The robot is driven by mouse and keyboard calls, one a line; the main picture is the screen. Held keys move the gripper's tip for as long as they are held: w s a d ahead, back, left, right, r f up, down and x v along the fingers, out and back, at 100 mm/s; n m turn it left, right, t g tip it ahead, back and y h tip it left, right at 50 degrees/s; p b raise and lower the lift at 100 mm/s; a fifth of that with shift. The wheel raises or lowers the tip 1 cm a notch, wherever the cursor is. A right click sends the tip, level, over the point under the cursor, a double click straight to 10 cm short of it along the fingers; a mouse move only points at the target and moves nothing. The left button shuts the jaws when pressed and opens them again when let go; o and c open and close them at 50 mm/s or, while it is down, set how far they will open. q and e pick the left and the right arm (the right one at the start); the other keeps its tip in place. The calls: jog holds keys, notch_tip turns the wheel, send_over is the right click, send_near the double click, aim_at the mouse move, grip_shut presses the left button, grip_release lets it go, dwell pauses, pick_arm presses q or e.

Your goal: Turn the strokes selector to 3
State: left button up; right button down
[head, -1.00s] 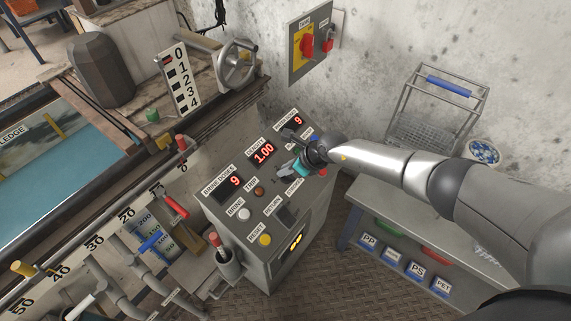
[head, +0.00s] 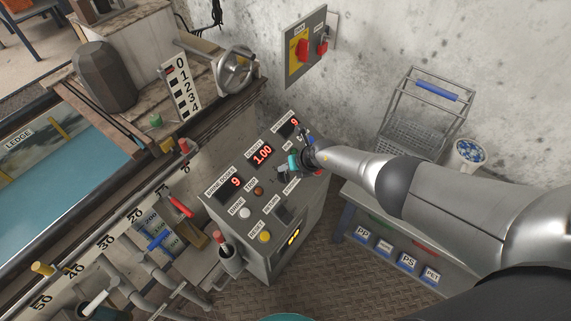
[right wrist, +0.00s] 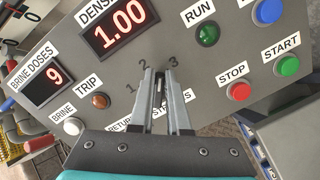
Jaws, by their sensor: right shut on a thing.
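The strokes selector (right wrist: 158,94) is a small knob on the grey sloping control panel (right wrist: 215,75). The numbers 1, 2 and 3 are printed in an arc around it. My right gripper (right wrist: 160,78) is shut on the selector, its fingers on either side of the knob. The fingers cover most of it and part of its label, and I cannot tell surely which number it points to. In the head view my right gripper (head: 283,169) is down at the panel, its arm coming from the right. My left gripper is not in view.
A bench with labelled bins (head: 386,248) and a wire basket (head: 425,120) stand right of the panel.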

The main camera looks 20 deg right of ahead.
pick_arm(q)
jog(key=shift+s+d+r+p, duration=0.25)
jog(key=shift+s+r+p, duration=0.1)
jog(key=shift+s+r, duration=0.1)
pick_arm(e)
jog(key=m, duration=0.4)
jog(key=shift+d+f+h, duration=0.15)
jog(key=shift+d+h, duration=0.15)
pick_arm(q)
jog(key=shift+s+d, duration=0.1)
pick_arm(e)
jog(key=shift+m, duration=0.5)
jog(key=c, duration=0.9)
grip_release()
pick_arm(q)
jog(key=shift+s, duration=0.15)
pick_arm(e)
jog(key=shift+d, duration=0.1)
